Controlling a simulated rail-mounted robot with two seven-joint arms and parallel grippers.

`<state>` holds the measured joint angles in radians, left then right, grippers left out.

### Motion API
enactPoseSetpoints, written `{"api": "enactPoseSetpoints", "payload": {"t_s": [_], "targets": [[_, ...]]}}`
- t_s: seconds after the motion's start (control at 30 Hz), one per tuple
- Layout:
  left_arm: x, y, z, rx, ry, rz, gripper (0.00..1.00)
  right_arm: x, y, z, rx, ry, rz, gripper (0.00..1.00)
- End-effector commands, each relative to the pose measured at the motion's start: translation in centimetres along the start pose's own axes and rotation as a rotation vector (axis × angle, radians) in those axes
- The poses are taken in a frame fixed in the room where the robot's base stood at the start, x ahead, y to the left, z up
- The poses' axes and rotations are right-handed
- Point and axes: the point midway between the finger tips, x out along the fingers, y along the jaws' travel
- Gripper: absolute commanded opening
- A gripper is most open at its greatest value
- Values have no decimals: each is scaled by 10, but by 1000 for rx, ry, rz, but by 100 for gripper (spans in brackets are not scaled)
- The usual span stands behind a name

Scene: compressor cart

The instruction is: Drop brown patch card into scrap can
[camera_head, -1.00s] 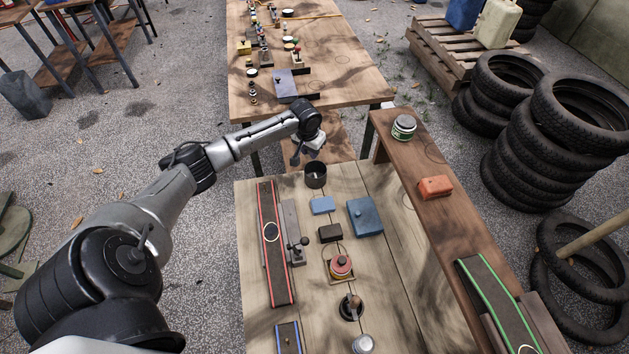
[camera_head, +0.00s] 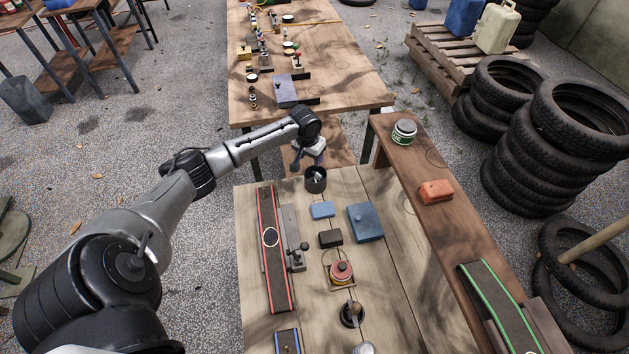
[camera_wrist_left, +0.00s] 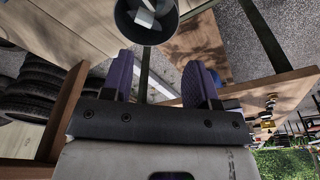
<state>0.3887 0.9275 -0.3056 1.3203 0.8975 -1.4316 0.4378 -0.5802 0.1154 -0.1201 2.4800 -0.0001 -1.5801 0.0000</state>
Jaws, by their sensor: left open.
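The scrap can (camera_head: 316,181), a small dark round can, stands open at the far edge of the near table. It also shows at the top of the left wrist view (camera_wrist_left: 122,22). Pale grey pieces (camera_wrist_left: 146,16) show inside it; I cannot tell whether one is the patch card. No plainly brown card shows in either view. My left gripper (camera_head: 308,158) is just beyond and above the can in the head view. Its two purple fingers (camera_wrist_left: 158,82) are spread apart with nothing between them. My right gripper is out of view.
A light blue block (camera_head: 322,210), a blue box (camera_head: 365,222) and a dark block (camera_head: 330,238) sit nearer on the table. A red-edged strip (camera_head: 275,265) lies at left. A raised brown shelf (camera_head: 415,170) runs along the right, carrying a jar and an orange block.

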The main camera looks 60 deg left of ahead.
Motion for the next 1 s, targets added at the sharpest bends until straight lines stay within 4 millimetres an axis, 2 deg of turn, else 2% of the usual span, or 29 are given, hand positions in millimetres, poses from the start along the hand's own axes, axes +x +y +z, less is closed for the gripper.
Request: {"api": "enactPoseSetpoints", "payload": {"t_s": [0.17,0.6,0.8,1.0], "targets": [[-20,-1,-1,0,3,-1,54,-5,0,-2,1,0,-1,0],[-104,0,-1,1,3,-1,54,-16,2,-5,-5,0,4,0],[-127,0,0,0,1,0,54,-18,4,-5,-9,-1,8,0],[-136,0,0,0,1,0,54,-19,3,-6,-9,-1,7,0]]}}
